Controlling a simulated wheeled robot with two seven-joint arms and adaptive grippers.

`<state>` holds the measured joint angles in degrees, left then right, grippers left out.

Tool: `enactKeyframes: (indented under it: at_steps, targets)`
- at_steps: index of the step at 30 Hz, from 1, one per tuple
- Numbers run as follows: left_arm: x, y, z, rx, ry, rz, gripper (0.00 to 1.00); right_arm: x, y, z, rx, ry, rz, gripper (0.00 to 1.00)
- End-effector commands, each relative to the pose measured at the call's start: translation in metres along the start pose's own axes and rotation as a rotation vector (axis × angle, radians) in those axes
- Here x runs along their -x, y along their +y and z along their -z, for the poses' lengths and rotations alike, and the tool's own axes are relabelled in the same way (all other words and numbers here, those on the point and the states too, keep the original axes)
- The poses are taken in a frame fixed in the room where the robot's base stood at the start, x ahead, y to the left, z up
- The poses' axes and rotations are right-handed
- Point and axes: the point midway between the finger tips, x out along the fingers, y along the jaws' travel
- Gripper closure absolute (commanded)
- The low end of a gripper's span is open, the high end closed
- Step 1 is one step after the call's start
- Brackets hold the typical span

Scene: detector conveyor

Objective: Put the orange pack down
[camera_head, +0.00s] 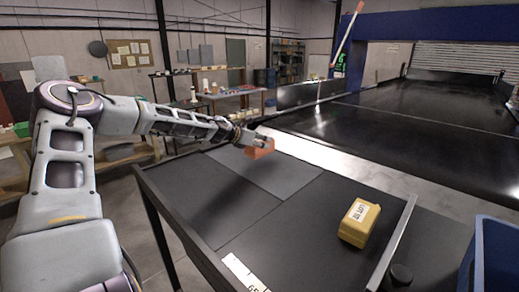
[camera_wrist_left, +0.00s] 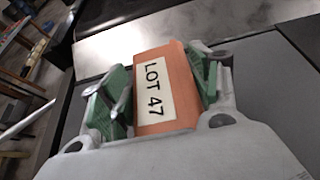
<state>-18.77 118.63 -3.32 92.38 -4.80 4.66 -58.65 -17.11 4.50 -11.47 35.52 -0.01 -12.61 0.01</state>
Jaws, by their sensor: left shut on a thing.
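The orange pack (camera_wrist_left: 170,62) is between the fingers of my left gripper (camera_wrist_left: 165,88) in the left wrist view, with a white label reading "LOT 47" on its upper face. In the head view the orange pack (camera_head: 262,150) shows at the end of my left arm, over the far part of the dark table (camera_head: 215,222), near the lighter grey panel (camera_head: 268,172). My left gripper (camera_head: 255,141) is shut on it. I cannot tell whether the pack touches the surface. My right gripper is in neither view.
A yellow pack (camera_head: 360,222) with a white label sits on the table's right part, beside a raised metal edge (camera_head: 398,245). A blue bin (camera_head: 497,255) stands at the lower right. A wide black conveyor (camera_head: 420,118) lies behind. The table's middle is clear.

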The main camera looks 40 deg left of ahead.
Motion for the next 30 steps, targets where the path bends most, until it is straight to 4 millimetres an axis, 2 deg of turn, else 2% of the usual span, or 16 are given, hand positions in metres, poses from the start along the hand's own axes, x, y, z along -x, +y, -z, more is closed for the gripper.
enactKeyframes:
  at_steps: [5,14,20,30]
  targets:
    - [-0.001,0.000,0.000,0.000,-0.002,-0.001,0.77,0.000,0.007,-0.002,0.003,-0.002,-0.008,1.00]
    - [-0.011,0.000,0.023,0.002,-0.001,-0.001,0.77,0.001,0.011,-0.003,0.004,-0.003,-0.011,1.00]
    - [-0.015,0.000,0.032,0.001,-0.003,-0.001,0.77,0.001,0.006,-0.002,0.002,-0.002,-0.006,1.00]
    - [-0.016,0.000,0.032,-0.001,-0.003,-0.001,0.77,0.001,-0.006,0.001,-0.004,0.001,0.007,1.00]
